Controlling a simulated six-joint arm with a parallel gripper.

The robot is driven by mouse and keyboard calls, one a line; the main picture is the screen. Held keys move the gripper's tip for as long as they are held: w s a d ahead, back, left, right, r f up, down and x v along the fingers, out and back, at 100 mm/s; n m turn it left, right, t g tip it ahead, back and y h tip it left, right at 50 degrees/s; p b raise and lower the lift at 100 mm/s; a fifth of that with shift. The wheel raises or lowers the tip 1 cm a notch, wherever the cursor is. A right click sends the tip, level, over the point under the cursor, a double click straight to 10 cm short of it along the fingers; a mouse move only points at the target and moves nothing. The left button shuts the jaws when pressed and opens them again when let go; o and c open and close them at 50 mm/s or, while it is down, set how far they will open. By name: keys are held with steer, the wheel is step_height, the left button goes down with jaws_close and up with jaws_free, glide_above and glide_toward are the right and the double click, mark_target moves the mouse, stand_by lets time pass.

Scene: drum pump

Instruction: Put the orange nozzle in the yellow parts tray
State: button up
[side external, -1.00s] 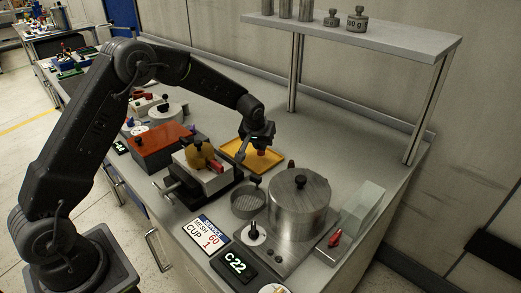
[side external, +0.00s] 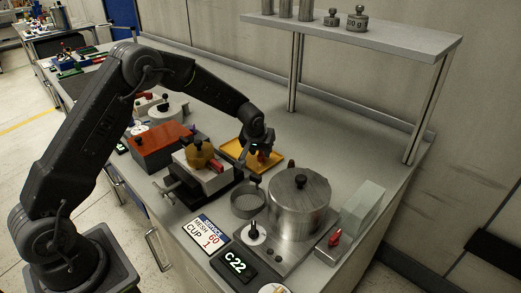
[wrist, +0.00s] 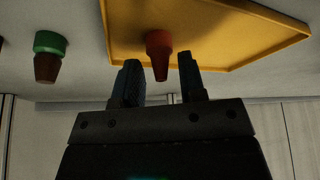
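The orange nozzle (wrist: 158,52), reddish orange and tapered, is at the yellow parts tray (wrist: 240,50), over its floor near the edge in the wrist view. It appears to stand on the tray with its narrow end away from the floor. My gripper (wrist: 160,80) is open, with one dark finger on each side of the nozzle's narrow end and a gap on both sides. In the side view my gripper (side external: 262,150) is low over the right part of the yellow tray (side external: 235,152) and mostly hides the nozzle.
A green and brown nozzle (wrist: 48,55) stands on the bench outside the tray. A steel pot (side external: 299,205) and a grey round dish (side external: 248,202) stand in front of the tray. A vise (side external: 203,175) is at its left front. Bare bench lies behind the tray.

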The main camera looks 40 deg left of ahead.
steer(key=s+d+r+m, duration=0.1)
steer(key=s+d+r, duration=0.1)
steer(key=s+r, duration=0.5)
steer(key=s+d+r, duration=0.2)
steer(key=s+r, duration=0.2)
steer(key=r, duration=0.6)
steer(key=s+d+r+m+h, duration=0.1)
steer(key=s+d+r+m, duration=0.1)
steer(key=s, duration=1)
steer(key=s+d+r+m+t+h, duration=0.1)
steer(key=s+d+r+m, duration=0.1)
steer(key=s, duration=1.1)
steer(key=shift+s+d+r, duration=0.15)
steer(key=shift+d+r, duration=0.2)
steer(key=shift+r, duration=0.2)
